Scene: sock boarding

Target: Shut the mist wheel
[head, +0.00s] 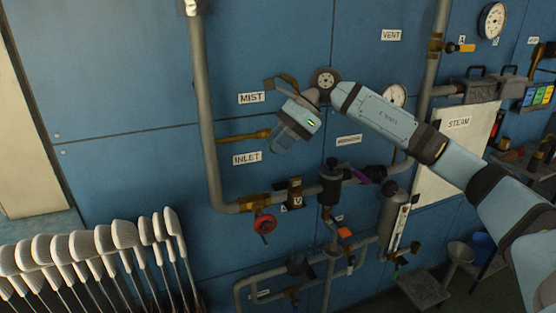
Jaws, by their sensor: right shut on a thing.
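The MIST label (251,98) is on the blue wall panel. My left gripper is not in view.
A red handwheel (264,224) is on the pipework below the INLET label (247,158). A vertical grey pipe (205,110) runs left of the gripper. Several pale sock boards (85,245) stand at lower left. A gauge (491,20) is at upper right.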

